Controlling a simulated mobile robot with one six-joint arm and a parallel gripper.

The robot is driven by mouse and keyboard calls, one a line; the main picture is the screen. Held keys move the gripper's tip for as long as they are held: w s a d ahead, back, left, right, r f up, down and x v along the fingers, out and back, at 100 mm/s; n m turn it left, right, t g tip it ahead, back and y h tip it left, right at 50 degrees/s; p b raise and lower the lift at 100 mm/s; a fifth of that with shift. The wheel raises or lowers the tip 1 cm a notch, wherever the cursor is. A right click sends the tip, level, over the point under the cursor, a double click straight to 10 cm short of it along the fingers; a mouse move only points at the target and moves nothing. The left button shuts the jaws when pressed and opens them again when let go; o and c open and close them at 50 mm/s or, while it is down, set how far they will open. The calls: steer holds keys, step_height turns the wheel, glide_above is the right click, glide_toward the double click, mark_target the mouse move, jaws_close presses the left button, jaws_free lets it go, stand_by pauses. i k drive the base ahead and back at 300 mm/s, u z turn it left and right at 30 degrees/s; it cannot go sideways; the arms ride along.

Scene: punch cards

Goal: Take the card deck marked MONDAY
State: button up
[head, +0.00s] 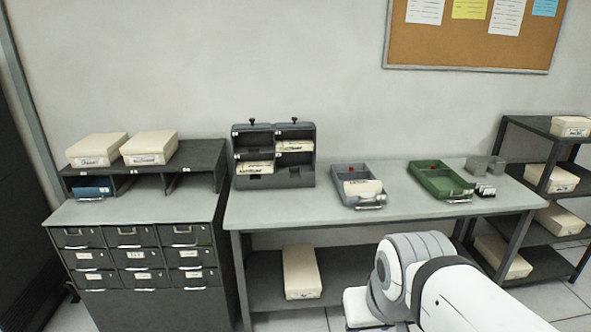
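Several pale card decks or boxes with handwritten labels are in view, but I cannot read MONDAY on any of them. In the dark pigeonhole rack (274,128) on the table, one labelled deck (254,168) lies in the lower left slot and another (294,146) at the right. A labelled deck (362,187) sits in the grey tray. Two cream boxes (97,149) (149,147) with blurred labels lie on top of the left cabinet. My white arm comes in at the lower right; its gripper fingers do not show.
The drawer cabinet (130,212) stands left, a shelf with boxes (552,178) right. The table's front left is clear.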

mark_target(257, 167)
steer(key=z, duration=0.05)
steer(key=i, duration=1)
steer(key=u, duration=0.05)
